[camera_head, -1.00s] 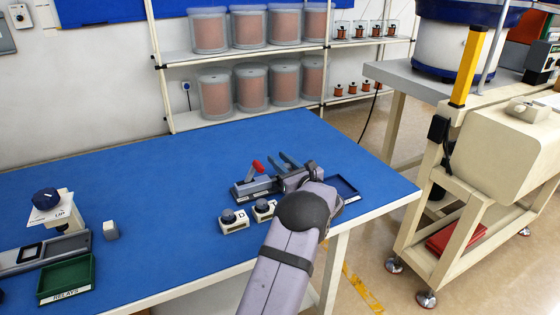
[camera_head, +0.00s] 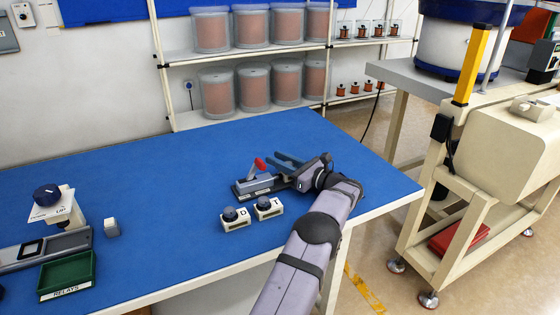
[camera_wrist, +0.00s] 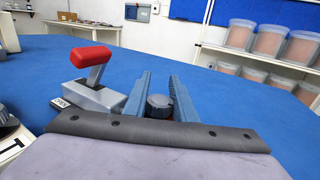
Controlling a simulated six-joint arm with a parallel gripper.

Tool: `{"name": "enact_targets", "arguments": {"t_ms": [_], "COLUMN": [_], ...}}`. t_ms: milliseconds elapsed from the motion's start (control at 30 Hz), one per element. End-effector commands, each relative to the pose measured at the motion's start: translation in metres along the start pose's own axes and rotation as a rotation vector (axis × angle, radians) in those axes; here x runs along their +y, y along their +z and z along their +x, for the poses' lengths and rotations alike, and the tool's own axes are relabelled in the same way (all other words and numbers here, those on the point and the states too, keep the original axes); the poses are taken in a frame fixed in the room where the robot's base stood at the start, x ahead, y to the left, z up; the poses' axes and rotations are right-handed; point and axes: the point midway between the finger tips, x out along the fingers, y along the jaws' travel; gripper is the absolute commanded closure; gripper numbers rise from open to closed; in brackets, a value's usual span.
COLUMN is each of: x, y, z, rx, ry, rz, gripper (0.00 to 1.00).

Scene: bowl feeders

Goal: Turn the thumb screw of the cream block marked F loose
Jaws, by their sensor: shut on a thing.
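My gripper (camera_wrist: 159,92) reaches down beside the red-handled fixture, and in the head view its fingers (camera_head: 289,162) show at the right of that fixture. A dark round knob (camera_wrist: 158,105) sits between the two blue fingers, which are shut on it. The block under this knob is hidden, so I cannot read its letter. Two cream blocks with dark knobs stand in front: one marked D (camera_head: 235,222), the other (camera_head: 268,209) seemingly marked T. No visible letter F shows in either view.
The grey fixture with a red handle (camera_wrist: 91,57) stands just left of the fingers. The blue mat behind is clear.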

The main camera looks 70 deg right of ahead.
Motion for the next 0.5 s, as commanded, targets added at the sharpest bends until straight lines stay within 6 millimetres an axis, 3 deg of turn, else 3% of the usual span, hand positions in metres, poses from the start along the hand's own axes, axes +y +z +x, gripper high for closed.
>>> {"name": "enact_targets", "arguments": {"t_ms": [500], "x": [0.0024], "y": [0.0027], "z": [-0.0005], "rx": [0.001], "ry": [0.050], "rz": [-0.004], "gripper": [0.98]}}
